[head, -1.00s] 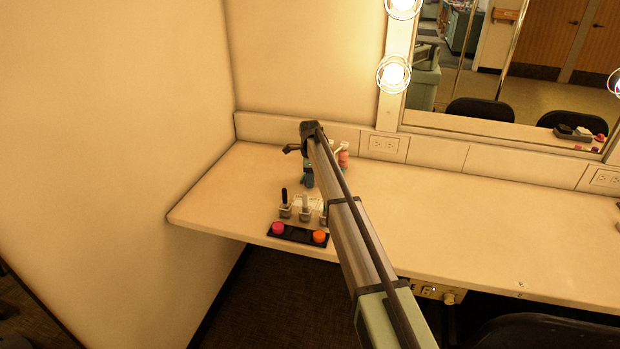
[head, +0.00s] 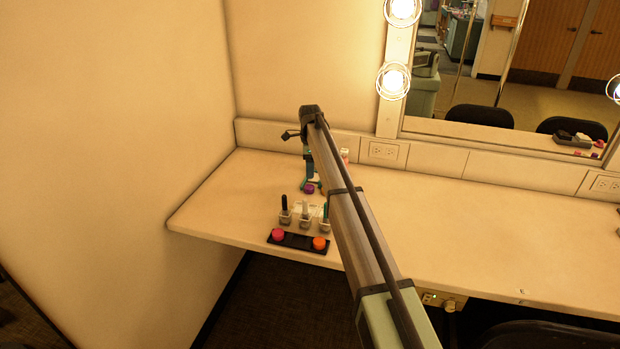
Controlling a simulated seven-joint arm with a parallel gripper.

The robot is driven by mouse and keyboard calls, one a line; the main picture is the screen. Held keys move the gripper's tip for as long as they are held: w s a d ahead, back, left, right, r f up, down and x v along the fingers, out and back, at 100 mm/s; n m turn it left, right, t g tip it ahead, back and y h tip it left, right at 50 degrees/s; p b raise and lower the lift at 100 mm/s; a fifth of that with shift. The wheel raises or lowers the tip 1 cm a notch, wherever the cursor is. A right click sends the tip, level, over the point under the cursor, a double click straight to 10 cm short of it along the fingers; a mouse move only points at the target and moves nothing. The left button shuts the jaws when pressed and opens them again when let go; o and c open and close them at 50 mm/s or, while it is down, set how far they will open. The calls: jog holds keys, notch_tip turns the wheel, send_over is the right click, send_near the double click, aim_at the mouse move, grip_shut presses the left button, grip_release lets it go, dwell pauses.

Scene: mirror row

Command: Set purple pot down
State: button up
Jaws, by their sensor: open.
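The purple pot (head: 309,188) is a small round thing that appears to rest on the pale counter (head: 215,205), behind the cups and the black tray (head: 290,246). My gripper (head: 311,182) is open just above and around the pot's far side, its teal fingers apart. I cannot tell whether a finger still touches the pot. The tray holds a pink pot (head: 278,234) at its left end and an orange pot (head: 320,243) at its right end. The middle of the tray between them is dark and bare.
Several small clear cups (head: 305,221) with upright sticks stand right behind the tray. The side wall bounds the counter at left, and a mirror (head: 500,100) stands behind.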

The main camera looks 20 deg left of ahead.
jog(key=shift+r, duration=2.1)
jog(key=shift+o, duration=1.2)
jog(key=shift+w+d, duration=0.15)
jog(key=shift+d, duration=0.15)
jog(key=o, duration=0.4)
jog(key=d+r, duration=0.1)
jog(key=w+d+r, duration=0.1)
jog(key=d+r, duration=0.2)
jog(key=d, duration=0.1)
jog(key=shift+w+r, duration=0.2)
jog(key=shift+w, duration=0.1)
jog(key=f+n, duration=0.3)
jog(key=n, duration=0.2)
jog(key=f+n, duration=0.3)
jog(key=n, duration=0.2)
jog(key=s+d+f+n, duration=0.1)
jog(key=f+n, duration=0.2)
jog(key=n, duration=0.1)
jog(key=shift+s+f+n, duration=0.1)
jog(key=shift+f+n, duration=0.1)
jog(key=shift+n, duration=0.2)
jog(key=shift+r, duration=0.1)
